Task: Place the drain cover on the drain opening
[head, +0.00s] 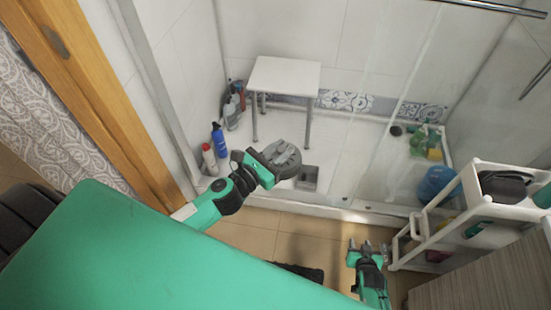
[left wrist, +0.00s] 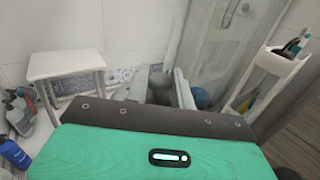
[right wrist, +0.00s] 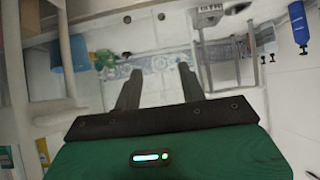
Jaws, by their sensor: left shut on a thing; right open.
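The round grey drain cover (head: 287,154) is held over the shower floor by my left gripper (head: 268,166), which is shut on it. The square grey drain opening (head: 308,177) lies in the white shower floor, just right of and below the cover in the head view. The cover is apart from the opening there; its exact height is hard to judge. In the left wrist view a grey part shows between the fingers (left wrist: 160,88). My right gripper (head: 367,249) is open and empty above the tiled floor outside the shower; its spread fingers show in the right wrist view (right wrist: 160,88).
A white stool (head: 284,76) stands behind the cover. Blue (head: 218,139) and white (head: 210,159) bottles stand left of my left gripper. A white cart (head: 455,215) with a black item stands at the right. A low shower edge (head: 330,211) runs in front of the opening.

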